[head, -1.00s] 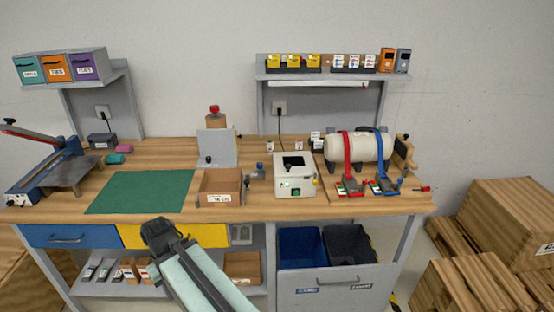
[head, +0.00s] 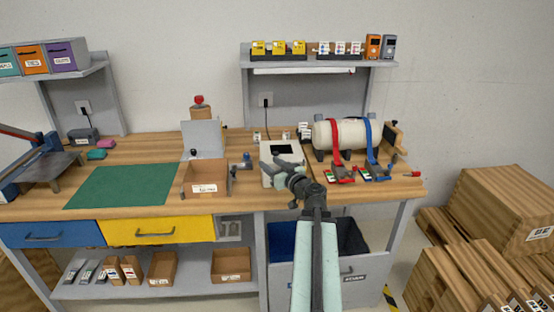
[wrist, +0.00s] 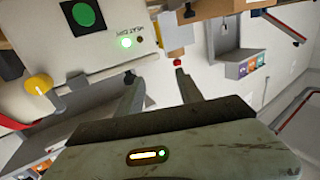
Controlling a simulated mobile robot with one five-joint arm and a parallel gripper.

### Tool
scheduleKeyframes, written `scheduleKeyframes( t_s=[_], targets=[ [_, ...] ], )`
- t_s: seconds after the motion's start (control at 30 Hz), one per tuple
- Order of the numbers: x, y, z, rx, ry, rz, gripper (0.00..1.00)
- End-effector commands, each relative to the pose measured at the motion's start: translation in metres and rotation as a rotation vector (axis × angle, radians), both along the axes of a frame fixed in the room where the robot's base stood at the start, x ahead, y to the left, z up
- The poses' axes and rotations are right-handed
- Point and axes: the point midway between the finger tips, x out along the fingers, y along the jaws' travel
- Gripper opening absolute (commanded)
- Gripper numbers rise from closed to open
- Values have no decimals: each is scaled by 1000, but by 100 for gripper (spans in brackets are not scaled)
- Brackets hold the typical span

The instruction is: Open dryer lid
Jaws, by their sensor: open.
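The dryer is a small white box (head: 283,150) on the bench in the head view. Its flat top with a dark patch looks closed, and my arm covers much of its front. In the wrist view the dryer's pale front (wrist: 110,20) fills the upper left, with a round green button, a lit green light, a "HEAT DRY" label and a yellow knob (wrist: 38,84). My gripper (head: 276,167) is in front of the dryer, overlapping its front and top. Its fingers (wrist: 157,84) are apart and empty in the wrist view. I cannot tell whether they touch the dryer.
A cardboard box (head: 206,178) stands left of the dryer, with a small blue-topped fixture between them. A cream cylinder (head: 340,133) with red and blue straps stands to the right. The green mat (head: 122,186) is clear. Wooden crates (head: 503,205) are at the right.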

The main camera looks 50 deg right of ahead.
Motion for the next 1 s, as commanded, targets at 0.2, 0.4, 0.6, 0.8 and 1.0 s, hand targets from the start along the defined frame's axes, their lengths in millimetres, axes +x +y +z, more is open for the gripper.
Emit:
scheduleKeyframes(
  t_s=[0.2, 0.4, 0.6, 0.8, 1.0],
  targets=[
    [-35, -44, 5, -19, -35, -96, 44],
    [-27, -46, 5, -17, -35, -93, 44],
    [5, -56, 5, -17, -34, -91, 44],
    [37, -66, 5, -17, -34, -91, 44],
    [41, -66, 5, -17, -34, -92, 44]
  ],
)
